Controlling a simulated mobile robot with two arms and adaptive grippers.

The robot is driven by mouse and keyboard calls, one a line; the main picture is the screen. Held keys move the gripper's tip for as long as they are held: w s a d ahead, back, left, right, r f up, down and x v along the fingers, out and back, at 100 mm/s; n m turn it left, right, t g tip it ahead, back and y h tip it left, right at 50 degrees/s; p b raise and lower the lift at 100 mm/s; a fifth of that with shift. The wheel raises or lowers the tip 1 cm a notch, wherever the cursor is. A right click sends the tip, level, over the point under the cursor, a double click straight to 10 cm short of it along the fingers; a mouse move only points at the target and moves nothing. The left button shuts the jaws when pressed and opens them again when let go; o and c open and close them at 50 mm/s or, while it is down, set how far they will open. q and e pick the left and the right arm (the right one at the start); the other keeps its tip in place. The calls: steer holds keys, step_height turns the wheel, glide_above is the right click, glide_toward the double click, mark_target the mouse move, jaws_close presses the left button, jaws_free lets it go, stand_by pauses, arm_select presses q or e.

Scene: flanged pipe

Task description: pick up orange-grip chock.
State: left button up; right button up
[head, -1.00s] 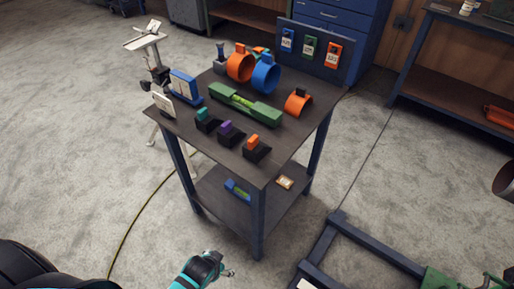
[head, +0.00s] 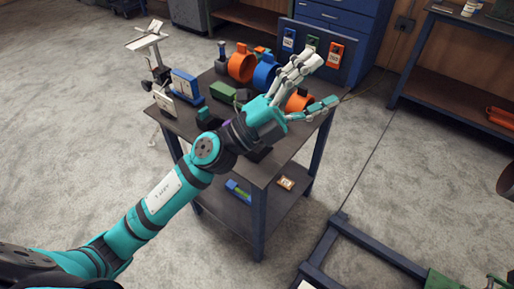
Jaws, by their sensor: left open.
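The orange-grip chock is mostly hidden behind my left wrist in the head view. Only part of its black base (head: 260,154) shows below the wrist, near the table's front corner; its orange grip is covered. My left gripper (head: 324,82) is open and empty, with its fingers spread over the right side of the table top, beyond the chock. The teal-grip chock (head: 205,115) stands left of my forearm. The purple-grip chock is almost wholly hidden by the arm.
The dark table (head: 185,128) also carries a blue ring clamp (head: 265,74), orange ring clamps (head: 241,66), a green level (head: 222,92) partly covered, and a tag board (head: 345,62) at the back. A blue frame (head: 375,250) lies on the floor at right.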

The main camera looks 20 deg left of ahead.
arm_select(q)
steer(key=s+d+m+g+h, duration=0.1)
steer(key=s+d+m+g, duration=0.25)
steer(key=m+g, duration=0.5)
step_height(320, 180, down, 9)
steer(key=m+g+y, duration=0.4)
steer(key=m+y, duration=0.2)
steer(key=y, duration=0.1)
steer(key=w+a+f+n+t+y, duration=0.15)
steer(key=w+a+y, duration=0.35)
steer(key=a, duration=0.5)
steer(key=w+a+f+n+t+y, duration=0.1)
steer(key=w+a+f+y, duration=0.15)
steer(key=a+y, duration=0.55)
steer(key=shift+h, duration=0.6)
steer(key=x, duration=0.3)
steer(key=p+x, duration=0.1)
steer(key=x, duration=0.3)
steer(key=a+x, duration=0.1)
steer(key=x, duration=0.2)
steer(key=shift+w+f+p, duration=0.3)
steer(key=shift+w, duration=0.15)
steer(key=shift+p+x, duration=0.7)
steer(key=shift+x, duration=2.25)
steer(key=shift+a, duration=0.2)
steer(key=shift+c, duration=0.4)
